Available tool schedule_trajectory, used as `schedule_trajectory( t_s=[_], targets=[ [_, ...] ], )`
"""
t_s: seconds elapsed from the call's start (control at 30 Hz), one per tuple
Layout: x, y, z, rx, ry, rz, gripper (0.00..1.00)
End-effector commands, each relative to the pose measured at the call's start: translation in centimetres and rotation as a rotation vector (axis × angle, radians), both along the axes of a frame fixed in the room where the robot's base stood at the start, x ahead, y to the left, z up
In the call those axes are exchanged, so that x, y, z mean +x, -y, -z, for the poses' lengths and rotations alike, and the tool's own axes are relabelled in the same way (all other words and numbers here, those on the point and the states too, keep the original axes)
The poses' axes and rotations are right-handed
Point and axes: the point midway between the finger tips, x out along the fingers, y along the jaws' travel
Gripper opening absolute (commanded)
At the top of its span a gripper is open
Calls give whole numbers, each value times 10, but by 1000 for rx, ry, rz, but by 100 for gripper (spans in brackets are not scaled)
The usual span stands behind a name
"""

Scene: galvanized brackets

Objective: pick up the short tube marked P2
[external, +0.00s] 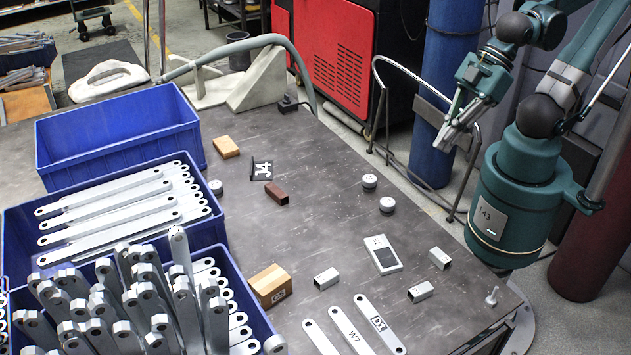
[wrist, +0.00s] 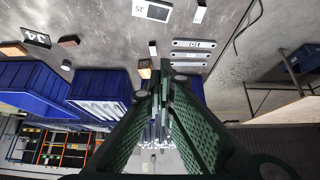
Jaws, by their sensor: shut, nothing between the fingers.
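Three short square silver tubes lie apart on the dark table: one left of centre (external: 327,278), one at the front (external: 420,291) and one near the right edge (external: 439,258). Their small markings are too small to read, so I cannot tell which is P2. In the wrist view, one pale tube (wrist: 153,48) lies beyond my fingertips and another pale tube (wrist: 199,12) is at the top edge. My gripper (external: 446,143) is shut and empty, raised above the table's right side, away from all the tubes. Its dark green fingers (wrist: 160,75) fill the lower middle of the wrist view.
A white block with a dark panel (external: 388,267) lies among the tubes. Flat brackets (external: 352,331) lie at the front, near a wooden block (external: 270,286). Round grey caps (external: 387,205) stand right of centre. The table's middle is mostly clear.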

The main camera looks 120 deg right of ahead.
Motion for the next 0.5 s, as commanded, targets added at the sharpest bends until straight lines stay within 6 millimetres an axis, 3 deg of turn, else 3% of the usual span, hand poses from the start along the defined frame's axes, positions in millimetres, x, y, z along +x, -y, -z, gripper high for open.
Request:
schedule_trajectory(
  t_s=[0.27,0.5],
  targets=[
    [0,0,0,0,0,0,1],
    [0,0,0,0,0,0,33]
  ],
)
